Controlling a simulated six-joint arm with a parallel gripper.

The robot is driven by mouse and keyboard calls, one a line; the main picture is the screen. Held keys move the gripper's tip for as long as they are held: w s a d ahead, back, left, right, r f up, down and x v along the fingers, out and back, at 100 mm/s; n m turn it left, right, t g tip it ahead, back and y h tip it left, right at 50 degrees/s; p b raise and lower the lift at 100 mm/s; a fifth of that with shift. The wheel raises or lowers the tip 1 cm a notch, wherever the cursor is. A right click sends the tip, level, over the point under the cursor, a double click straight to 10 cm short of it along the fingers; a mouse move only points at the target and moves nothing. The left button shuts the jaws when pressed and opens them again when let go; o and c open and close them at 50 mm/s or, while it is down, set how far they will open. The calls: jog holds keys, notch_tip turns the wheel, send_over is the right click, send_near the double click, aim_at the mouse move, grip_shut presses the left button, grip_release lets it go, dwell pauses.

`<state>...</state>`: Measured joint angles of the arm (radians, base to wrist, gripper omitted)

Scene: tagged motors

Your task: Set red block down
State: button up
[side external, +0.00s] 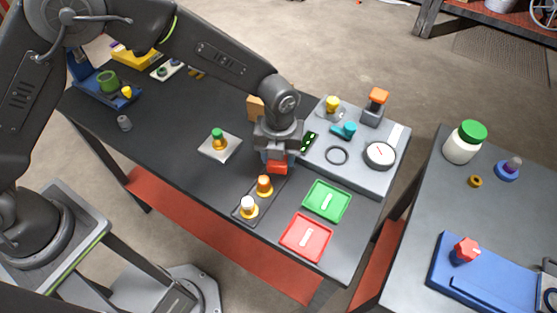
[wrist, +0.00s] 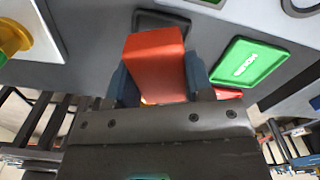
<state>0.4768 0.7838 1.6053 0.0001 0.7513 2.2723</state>
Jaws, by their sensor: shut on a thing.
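The red block (side external: 277,168) is held between the fingers of my gripper (side external: 277,158), above the dark table. In the wrist view the red block (wrist: 156,66) sits between two blue fingertips of my gripper (wrist: 158,85), which are shut on it. A black pad (side external: 260,197) with an orange peg and a white peg lies just below and left of the block in the side view. A green tray (side external: 341,203) and a red tray (side external: 319,245) lie to the right and below. In the wrist view the red tray is mostly hidden behind my gripper.
A grey raised panel (side external: 352,178) with a gauge, a ring and coloured fittings stands at the right. A metal plate with a green-topped knob (side external: 218,137) lies to the left. A wooden block (side external: 255,107) stands behind my gripper. The dark table's front left (side external: 185,165) is clear.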

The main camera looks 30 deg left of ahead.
aim_at(279, 164)
jog(key=shift+f, duration=1.4)
jog(key=shift+f, duration=0.3)
jog(key=o, duration=0.9)
jog(key=shift+o, duration=0.2)
notch_tip(279, 164, up, 13)
jog(key=shift+a+f, duration=0.1)
